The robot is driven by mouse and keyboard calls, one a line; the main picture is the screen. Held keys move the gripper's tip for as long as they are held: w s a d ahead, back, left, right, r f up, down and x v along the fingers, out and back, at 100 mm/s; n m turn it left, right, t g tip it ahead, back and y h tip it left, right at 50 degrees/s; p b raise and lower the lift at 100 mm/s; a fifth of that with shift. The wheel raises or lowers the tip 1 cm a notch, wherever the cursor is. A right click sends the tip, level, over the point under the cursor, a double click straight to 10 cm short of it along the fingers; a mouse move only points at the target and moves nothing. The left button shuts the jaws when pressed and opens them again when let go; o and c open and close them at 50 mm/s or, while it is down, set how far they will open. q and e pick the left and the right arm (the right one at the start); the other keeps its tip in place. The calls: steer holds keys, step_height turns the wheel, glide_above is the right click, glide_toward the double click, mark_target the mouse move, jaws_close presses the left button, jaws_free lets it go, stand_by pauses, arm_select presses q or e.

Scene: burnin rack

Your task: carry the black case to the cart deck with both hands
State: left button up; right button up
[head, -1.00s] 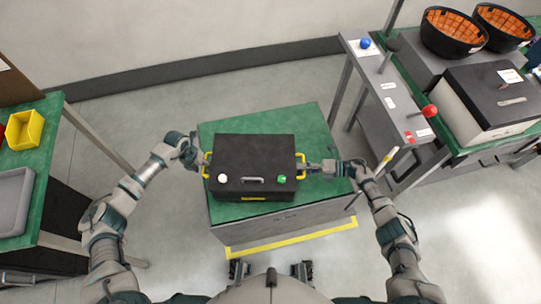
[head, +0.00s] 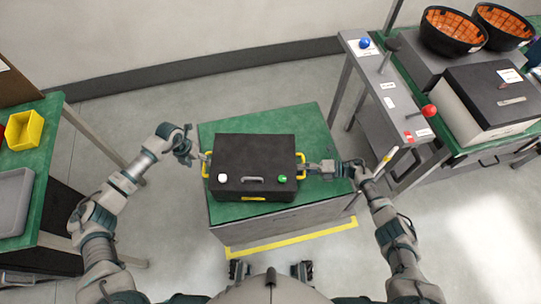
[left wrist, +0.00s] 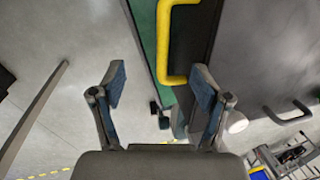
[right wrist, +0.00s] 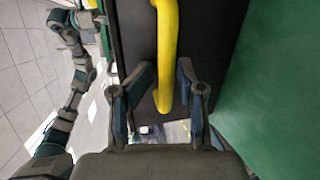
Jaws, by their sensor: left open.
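The black case (head: 254,160) lies flat on a green-topped stand (head: 225,212) in the middle of the head view. It has yellow side handles, a grey front handle, and a white and a green knob. My left gripper (head: 188,148) is open and empty, left of and apart from the left yellow handle (head: 205,165). In the left wrist view that handle (left wrist: 163,45) is ahead, nearer the right finger. My right gripper (head: 318,168) is at the right yellow handle (head: 301,165). In the right wrist view its fingers are drawn in closely on both sides of that handle (right wrist: 166,45).
A left bench (head: 40,165) holds a yellow bin (head: 24,130) and a grey tray (head: 12,200). At right, a grey unit (head: 385,85) with blue and red knobs adjoins a bench with black bowls and a black-topped box. I cannot tell which surface is the cart deck.

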arm_select(q)
steer(key=shift+a+r, duration=0.3)
steer(key=shift+r, duration=0.45)
steer(key=shift+a+r, duration=0.25)
steer(key=shift+r, duration=0.45)
arm_select(e)
steer(key=shift+r, duration=0.1)
steer(key=o, duration=0.9)
steer(key=shift+c, duration=0.2)
steer(key=shift+r, duration=0.1)
step_height(320, 180, up, 10)
steer(key=shift+w+d, duration=0.1)
